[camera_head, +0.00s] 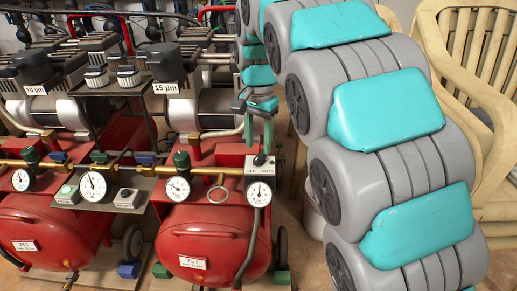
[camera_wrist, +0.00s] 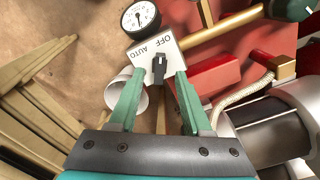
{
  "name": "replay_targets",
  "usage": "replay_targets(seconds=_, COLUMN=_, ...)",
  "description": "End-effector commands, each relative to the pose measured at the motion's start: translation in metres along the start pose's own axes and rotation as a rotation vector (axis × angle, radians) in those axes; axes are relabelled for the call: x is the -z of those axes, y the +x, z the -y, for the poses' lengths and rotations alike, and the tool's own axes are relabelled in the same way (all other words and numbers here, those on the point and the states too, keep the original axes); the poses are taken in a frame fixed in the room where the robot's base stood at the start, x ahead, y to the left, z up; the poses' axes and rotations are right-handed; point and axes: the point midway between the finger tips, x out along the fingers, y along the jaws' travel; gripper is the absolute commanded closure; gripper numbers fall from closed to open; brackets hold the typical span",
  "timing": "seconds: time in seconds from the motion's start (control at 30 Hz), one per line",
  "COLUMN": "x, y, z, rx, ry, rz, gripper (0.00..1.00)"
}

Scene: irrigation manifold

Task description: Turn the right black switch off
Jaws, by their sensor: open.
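The right black switch (camera_head: 259,160) sits on a white box (camera_head: 260,168) marked OFF and AUTO, at the right end of the brass pipe. In the wrist view the black switch (camera_wrist: 158,68) stands out from the white box (camera_wrist: 178,54). I cannot tell clearly which label it points to. My gripper (camera_head: 260,143) is just above the box in the head view. In the wrist view my gripper (camera_wrist: 160,75) is open, with one teal finger on each side of the switch. I cannot tell whether either finger touches it.
A dial gauge (camera_head: 259,193) is attached beside the box. Red tanks (camera_head: 215,238) and brass pipes (camera_head: 200,166) lie below and to the left. Other small boxes (camera_head: 125,197) and gauges stand further left. Beige chairs (camera_head: 470,60) stand at the right.

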Motion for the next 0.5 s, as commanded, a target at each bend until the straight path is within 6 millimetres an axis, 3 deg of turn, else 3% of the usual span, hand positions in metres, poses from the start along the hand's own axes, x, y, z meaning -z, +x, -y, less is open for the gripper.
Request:
replay_targets(seconds=0.23, x=0.001, y=-0.035, z=0.001, rx=0.004, ry=0.0, rz=-0.003, gripper=0.51)
replay_targets(seconds=0.5, x=0.001, y=-0.041, z=0.0, rx=0.002, ry=0.001, rz=-0.002, gripper=0.51)
